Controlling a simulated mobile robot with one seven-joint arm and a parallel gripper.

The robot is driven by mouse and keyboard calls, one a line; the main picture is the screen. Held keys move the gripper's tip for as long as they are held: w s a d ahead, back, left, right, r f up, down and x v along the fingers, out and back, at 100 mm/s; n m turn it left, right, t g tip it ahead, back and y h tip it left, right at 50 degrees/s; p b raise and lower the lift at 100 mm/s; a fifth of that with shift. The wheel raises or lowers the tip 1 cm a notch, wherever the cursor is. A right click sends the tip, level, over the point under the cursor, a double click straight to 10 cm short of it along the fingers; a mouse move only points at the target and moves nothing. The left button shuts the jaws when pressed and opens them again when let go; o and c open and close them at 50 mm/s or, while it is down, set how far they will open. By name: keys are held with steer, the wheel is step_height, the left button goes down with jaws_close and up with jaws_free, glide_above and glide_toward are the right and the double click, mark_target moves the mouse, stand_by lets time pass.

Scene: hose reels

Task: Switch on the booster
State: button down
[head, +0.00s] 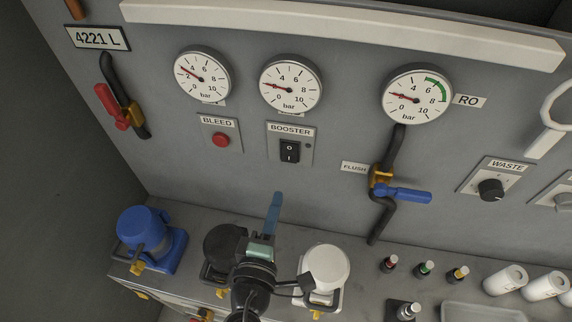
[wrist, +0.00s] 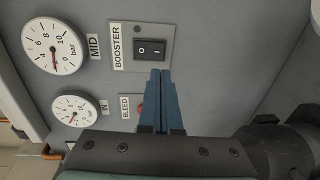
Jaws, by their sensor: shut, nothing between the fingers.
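The booster switch (head: 290,151) is a black rocker marked O above I, on a grey plate under the BOOSTER label (head: 290,130). A small dark spot (head: 308,146) sits on the plate beside it. In the wrist view the rocker (wrist: 150,49) is fully visible, with the picture turned sideways. My gripper (head: 276,197) has its blue fingers together and empty, below the switch in the head view.
The red BLEED button (head: 221,140) is left of the switch, partly behind my fingers in the wrist view. Gauges (head: 291,86) hang above. A blue-handled FLUSH valve (head: 402,194) is to the right. A blue pump (head: 150,232) and white canister (head: 326,266) stand on the ledge.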

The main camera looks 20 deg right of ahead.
mark_target(289, 160)
steer(key=p+x, duration=0.2)
steer(key=x, duration=0.7)
steer(key=shift+w+d, duration=0.1)
steer(key=shift+w, duration=0.15)
